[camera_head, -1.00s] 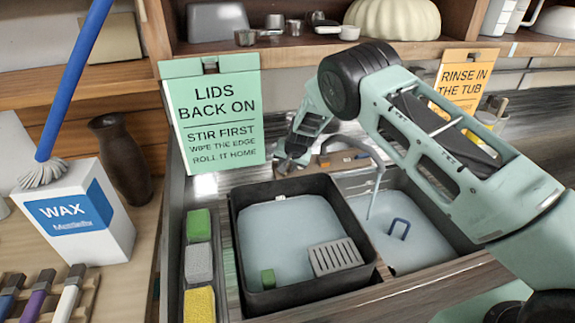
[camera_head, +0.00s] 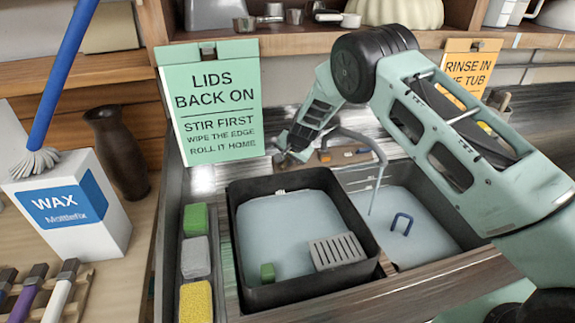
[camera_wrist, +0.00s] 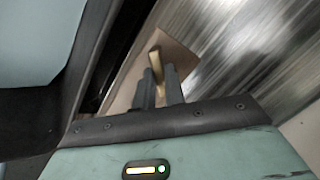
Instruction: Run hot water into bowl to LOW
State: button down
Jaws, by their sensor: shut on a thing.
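My gripper (camera_head: 288,155) is at the back left of the sink, behind the dark square tub. In the wrist view its fingers (camera_wrist: 158,88) are shut on a pale brass-coloured tap lever (camera_wrist: 156,58) standing on a tan plate (camera_wrist: 170,82). A grey curved spout (camera_head: 365,139) arches over the right basin (camera_head: 428,222). A thin pale line, which looks like water, hangs from its tip into that basin. I cannot make out a LOW mark.
Green, grey and yellow sponges (camera_head: 196,257) lie left of the tub. A "LIDS BACK ON" sign (camera_head: 208,105) stands close left of my gripper. An orange "RINSE IN THE TUB" sign (camera_head: 470,70) is behind my arm. A blue handle (camera_head: 401,222) shows in the right basin. A wax box (camera_head: 68,210) stands far left.

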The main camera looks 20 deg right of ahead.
jog(key=m+b, duration=0.2)
jog(key=m, duration=0.1)
jog(key=m+b, duration=0.1)
jog(key=shift+d+f+t+y+b, duration=0.1)
jog(key=shift+f+t+y+b, duration=0.2)
jog(key=shift+t+b, duration=0.1)
jog(key=shift+s+r+m+t+b, duration=0.1)
jog(key=shift+m+t+b, duration=0.1)
jog(key=shift+m+b, duration=0.8)
jog(key=shift+s+m+t+b, duration=0.15)
jog(key=shift+m+b, duration=0.25)
jog(key=shift+m, duration=1.1)
jog(key=shift+w, duration=0.1)
jog(key=c, duration=1.5)
grip_release()
jog(key=shift+o, duration=0.2)
jog(key=shift+r, duration=0.15)
jog(key=b+v, duration=0.2)
jog(key=v, duration=1.5)
jog(key=shift+s, duration=0.25)
